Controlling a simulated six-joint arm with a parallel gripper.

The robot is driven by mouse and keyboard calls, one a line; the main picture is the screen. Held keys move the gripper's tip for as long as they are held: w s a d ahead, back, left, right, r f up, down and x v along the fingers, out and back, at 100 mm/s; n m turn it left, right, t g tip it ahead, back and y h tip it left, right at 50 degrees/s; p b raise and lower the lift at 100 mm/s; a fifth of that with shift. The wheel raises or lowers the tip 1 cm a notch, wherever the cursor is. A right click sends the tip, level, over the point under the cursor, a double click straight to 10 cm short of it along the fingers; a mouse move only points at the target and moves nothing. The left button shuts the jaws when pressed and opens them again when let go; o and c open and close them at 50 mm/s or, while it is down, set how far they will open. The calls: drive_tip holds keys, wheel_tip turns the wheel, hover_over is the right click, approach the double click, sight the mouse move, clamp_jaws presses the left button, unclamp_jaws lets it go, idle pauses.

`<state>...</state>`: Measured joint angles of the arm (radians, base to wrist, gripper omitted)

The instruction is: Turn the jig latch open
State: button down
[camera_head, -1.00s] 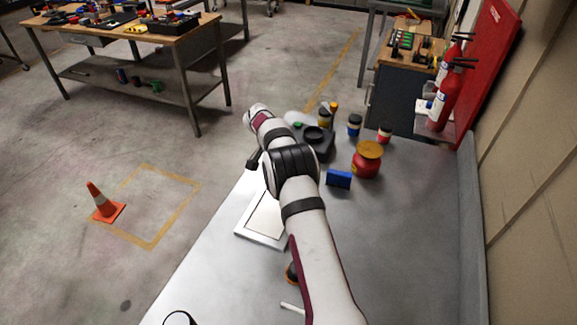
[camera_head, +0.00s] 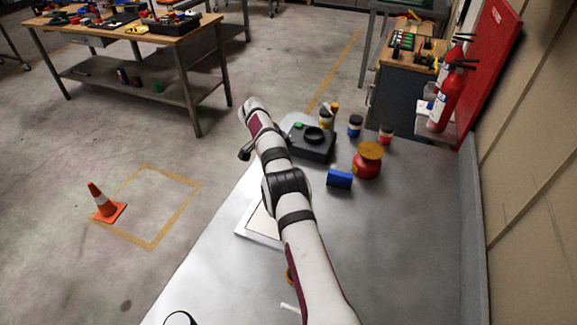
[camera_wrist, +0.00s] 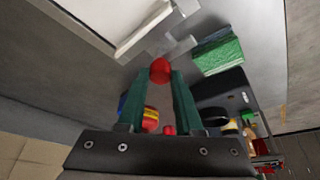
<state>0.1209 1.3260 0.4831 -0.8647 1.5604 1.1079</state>
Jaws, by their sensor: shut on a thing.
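My gripper (camera_wrist: 160,76) shows in the wrist view with its two dark green fingers closed around a small red knob (camera_wrist: 160,68). The knob sits beside pale grey bracket-like parts (camera_wrist: 180,45), which look like the jig latch. The latch's exact angle is hard to tell here. In the head view my arm covers the latch and knob, and my fingers cannot be made out.
A white framed panel (camera_head: 257,237) lies on the bench, partly under my arm. Small jars stand behind.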

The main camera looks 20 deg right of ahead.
drive_tip(key=shift+a+f, duration=0.1)
drive_tip(key=c, duration=0.6)
unclamp_jaws()
drive_tip(key=v, duration=0.7)
drive_tip(key=shift+r, duration=0.35)
